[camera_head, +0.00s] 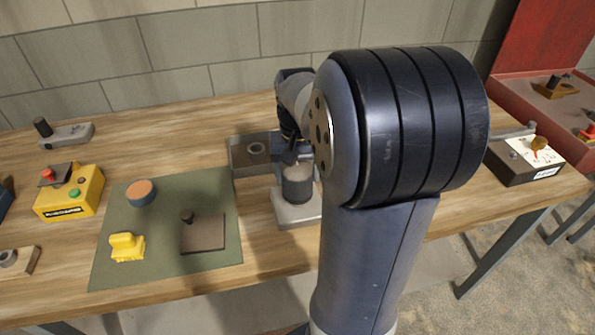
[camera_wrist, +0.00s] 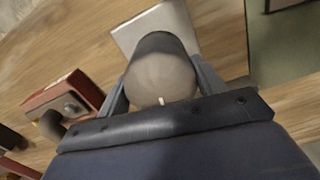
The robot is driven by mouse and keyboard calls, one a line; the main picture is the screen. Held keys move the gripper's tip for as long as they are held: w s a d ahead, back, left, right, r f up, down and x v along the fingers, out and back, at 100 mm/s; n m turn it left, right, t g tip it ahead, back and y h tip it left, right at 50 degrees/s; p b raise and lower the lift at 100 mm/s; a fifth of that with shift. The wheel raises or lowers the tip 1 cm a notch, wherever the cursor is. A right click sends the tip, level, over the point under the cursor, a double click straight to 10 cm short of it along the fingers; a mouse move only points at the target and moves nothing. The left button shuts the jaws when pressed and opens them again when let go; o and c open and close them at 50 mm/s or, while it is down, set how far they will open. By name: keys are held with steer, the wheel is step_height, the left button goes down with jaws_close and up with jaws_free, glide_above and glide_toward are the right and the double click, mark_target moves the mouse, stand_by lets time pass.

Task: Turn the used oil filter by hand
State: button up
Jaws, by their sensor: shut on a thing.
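The used oil filter (camera_head: 298,184) is a dark grey cylinder with a paler top, upright on a light grey block (camera_head: 292,213) on the bench. In the wrist view the filter (camera_wrist: 160,74) stands between the two fingers of my gripper (camera_wrist: 160,95), which is shut on it. The grey block (camera_wrist: 145,30) shows behind it there. In the head view my gripper (camera_head: 290,158) is at the filter's top, partly hidden by my arm. A small pale mark shows on the filter's near end in the wrist view.
A grey tray (camera_head: 240,165) stands behind the block. The green mat (camera_head: 165,260) at left holds a blue-orange disc (camera_head: 141,192), a yellow piece (camera_head: 127,246) and a brown plate (camera_head: 203,234). A yellow button box (camera_head: 70,193) stands further left. A gauge box (camera_head: 525,160) stands right.

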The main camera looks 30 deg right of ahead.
steer(key=c, duration=0.3)
steer(key=shift+n+p, duration=0.5)
steer(key=shift+n, duration=1.2)
steer(key=shift+n+p, duration=0.4)
steer(key=shift+n, duration=1.4)
steer(key=shift+r+n, duration=0.15)
steer(key=shift+n, duration=0.45)
steer(key=shift+n+p, duration=0.4)
steer(key=shift+n, duration=0.7)
